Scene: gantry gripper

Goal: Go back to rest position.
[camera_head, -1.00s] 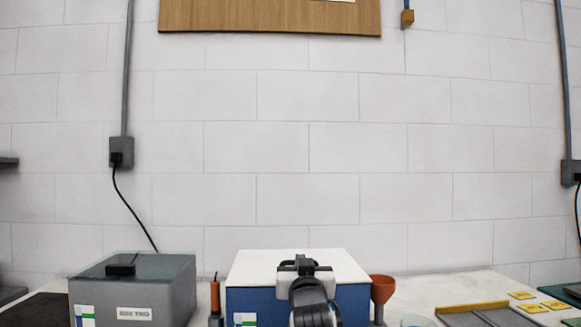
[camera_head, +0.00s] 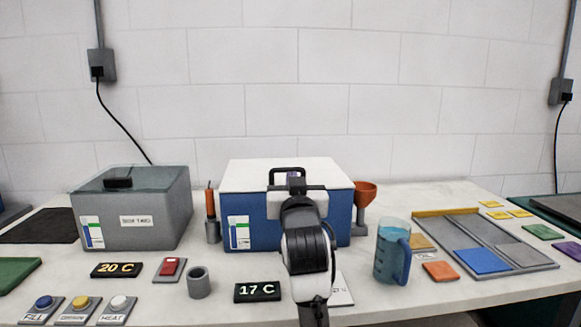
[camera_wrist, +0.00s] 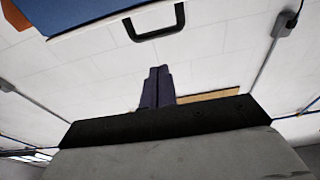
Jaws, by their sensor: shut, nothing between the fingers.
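My gripper (camera_head: 294,179) is in front of the blue box with a white lid (camera_head: 240,182), seen from behind my arm in the head view. In the wrist view, the dark fingers of my gripper (camera_wrist: 158,70) are together, with nothing between them. They point toward the white block wall. The blue box (camera_wrist: 85,14) and its black lid handle (camera_wrist: 156,35) show at the top of the wrist view, apart from the fingers. My arm hides part of the box front in the head view.
A grey box (camera_head: 160,225) stands left, a jug of blue liquid (camera_head: 388,258) right. A grey cup (camera_head: 199,284), display reading 17 C (camera_head: 257,292), several buttons and a sorting tray (camera_head: 535,263) share the bench. An orange funnel (camera_head: 366,190) stands beside the blue box.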

